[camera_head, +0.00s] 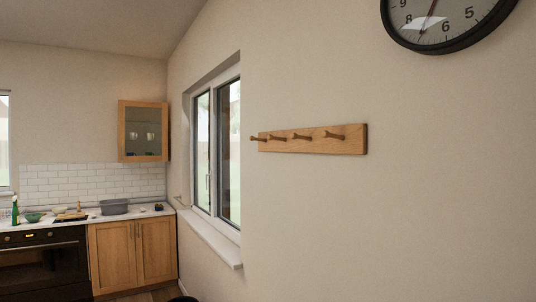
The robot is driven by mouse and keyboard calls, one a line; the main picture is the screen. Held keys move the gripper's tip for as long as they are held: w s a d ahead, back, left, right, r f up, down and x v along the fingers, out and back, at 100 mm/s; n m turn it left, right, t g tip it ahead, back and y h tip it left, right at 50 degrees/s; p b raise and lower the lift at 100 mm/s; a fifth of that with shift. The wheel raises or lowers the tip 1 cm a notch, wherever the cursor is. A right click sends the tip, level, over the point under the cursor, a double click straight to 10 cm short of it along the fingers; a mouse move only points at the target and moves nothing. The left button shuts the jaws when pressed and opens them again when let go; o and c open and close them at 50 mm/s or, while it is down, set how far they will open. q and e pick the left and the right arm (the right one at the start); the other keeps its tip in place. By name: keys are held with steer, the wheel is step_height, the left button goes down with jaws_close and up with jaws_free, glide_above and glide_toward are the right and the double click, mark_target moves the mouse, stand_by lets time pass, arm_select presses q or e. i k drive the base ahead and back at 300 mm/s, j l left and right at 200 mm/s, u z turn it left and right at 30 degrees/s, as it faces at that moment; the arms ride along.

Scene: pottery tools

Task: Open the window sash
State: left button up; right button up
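The window (217,150) is set in the wall left of the picture's middle, seen at a steep angle. It has a white frame and two dark-edged panes side by side. A thin upright handle (208,186) seems to show near the middle of the frame. The sash looks shut, though the angle makes this hard to tell. A white sill (212,238) juts out below it. Neither of my grippers shows in the head view.
A wooden peg rack (312,139) and a round black-rimmed clock (447,20) hang on the wall right of the window. A kitchen counter (85,219) with a grey basin (114,207), wooden cabinets and a dark oven (42,265) stands at the far left. A wall cabinet (143,131) hangs above.

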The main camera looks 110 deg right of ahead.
mark_target(232, 229)
steer(key=z, duration=3.35)
steer(key=i+j+u, duration=0.25)
steer(key=i, duration=0.15)
steer(key=i+u, duration=0.25)
steer(key=i, duration=0.2)
steer(key=i+j+u, duration=0.1)
steer(key=i+u, duration=0.15)
steer(key=i, duration=1.7)
